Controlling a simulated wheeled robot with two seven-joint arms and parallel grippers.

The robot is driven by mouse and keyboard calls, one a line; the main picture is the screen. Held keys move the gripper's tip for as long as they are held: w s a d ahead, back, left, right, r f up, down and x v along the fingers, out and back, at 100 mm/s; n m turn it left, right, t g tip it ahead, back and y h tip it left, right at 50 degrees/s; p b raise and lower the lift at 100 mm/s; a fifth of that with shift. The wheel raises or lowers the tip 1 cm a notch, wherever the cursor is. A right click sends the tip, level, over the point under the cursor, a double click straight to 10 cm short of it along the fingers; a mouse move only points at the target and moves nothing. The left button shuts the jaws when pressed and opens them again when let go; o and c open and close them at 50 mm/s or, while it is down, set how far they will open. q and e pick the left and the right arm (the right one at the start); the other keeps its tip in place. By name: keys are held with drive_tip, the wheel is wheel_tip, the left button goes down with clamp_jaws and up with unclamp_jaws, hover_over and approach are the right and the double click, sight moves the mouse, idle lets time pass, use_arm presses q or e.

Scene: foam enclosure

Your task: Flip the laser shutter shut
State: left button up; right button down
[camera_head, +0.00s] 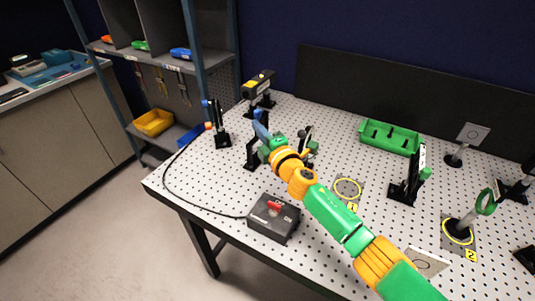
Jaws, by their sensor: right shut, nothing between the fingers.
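The yellow-and-black laser (258,86) sits on a mount at the back left of the perforated table (225,176). In front of it stands a black post-mounted device (219,128) with a blue tip and an orange knob, which looks like the shutter; I cannot tell how its flap stands. My right gripper (260,124), at the end of the green and orange arm, has blue fingers and is shut and empty. It is right of that device, apart from it in the picture, and partly covers a black mount (251,152). My left gripper is not in view.
A dark control box (274,218) with a red switch lies at the front edge; its cable runs along the left edge towards the post-mounted device. A green tray (390,137) and several post mounts stand to the right. A shelf rack (203,90) is behind left.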

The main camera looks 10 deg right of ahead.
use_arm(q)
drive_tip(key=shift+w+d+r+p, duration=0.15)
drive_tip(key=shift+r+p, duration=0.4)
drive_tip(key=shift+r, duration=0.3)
use_arm(e)
drive_tip(key=v, duration=1)
drive_tip(key=shift+d, duration=0.25)
drive_tip(key=shift+r, duration=0.1)
